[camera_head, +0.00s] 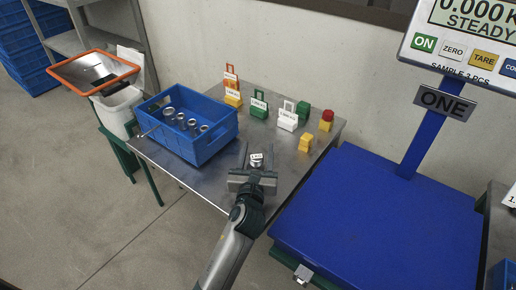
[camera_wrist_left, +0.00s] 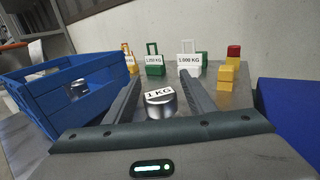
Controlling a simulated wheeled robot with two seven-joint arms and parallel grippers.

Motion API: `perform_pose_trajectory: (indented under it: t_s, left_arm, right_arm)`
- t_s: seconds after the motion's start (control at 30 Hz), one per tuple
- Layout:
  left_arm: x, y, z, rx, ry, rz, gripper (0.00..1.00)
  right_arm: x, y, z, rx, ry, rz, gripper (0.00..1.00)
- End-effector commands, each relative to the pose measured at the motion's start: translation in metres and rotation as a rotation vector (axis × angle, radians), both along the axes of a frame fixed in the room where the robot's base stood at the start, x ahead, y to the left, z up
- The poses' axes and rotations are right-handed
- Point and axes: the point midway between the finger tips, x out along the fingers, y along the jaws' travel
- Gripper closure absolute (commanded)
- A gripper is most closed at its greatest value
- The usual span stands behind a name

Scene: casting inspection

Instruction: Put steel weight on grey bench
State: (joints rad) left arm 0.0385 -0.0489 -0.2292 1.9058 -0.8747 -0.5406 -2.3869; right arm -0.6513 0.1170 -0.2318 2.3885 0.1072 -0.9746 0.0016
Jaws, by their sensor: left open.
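The steel weight (camera_head: 256,160) is a small shiny cylinder with a white "1 KG" label. It stands upright on the grey bench (camera_head: 208,188), right of the blue crate. My left gripper (camera_head: 257,157) is open and low over the bench, its fingers on either side of the weight. In the left wrist view the weight (camera_wrist_left: 160,104) stands between the two open fingers (camera_wrist_left: 158,95), and the bench (camera_wrist_left: 236,92) shows beyond. Whether a finger touches it I cannot tell. My right gripper is out of view.
A blue crate (camera_head: 209,147) with several metal parts stands left on the bench. A large blue scale platform (camera_head: 375,220) lies to the right. The bench's front is clear.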

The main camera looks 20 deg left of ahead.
Motion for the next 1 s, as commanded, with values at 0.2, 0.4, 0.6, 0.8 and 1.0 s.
perform_pose_trajectory:
  t_s: [0.2, 0.4, 0.6, 0.8, 1.0]
  left_arm:
    - [-0.033, -0.006, 0.0, 0.0, 0.001, -0.001, 0.5]
    - [-0.069, -0.012, 0.0, 0.0, 0.002, 0.0, 0.5]
    - [-0.096, -0.017, 0.0, -0.001, 0.001, 0.0, 0.5]
    - [-0.106, -0.019, 0.001, -0.001, 0.0, 0.0, 0.5]
    - [-0.107, -0.019, 0.001, -0.001, -0.001, 0.0, 0.5]
  right_arm:
    - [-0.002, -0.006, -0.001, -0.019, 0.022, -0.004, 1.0]
    - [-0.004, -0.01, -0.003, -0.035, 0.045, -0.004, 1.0]
    - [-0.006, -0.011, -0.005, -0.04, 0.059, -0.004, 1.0]
    - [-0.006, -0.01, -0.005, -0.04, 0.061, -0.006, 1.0]
    - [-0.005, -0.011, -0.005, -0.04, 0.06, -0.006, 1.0]
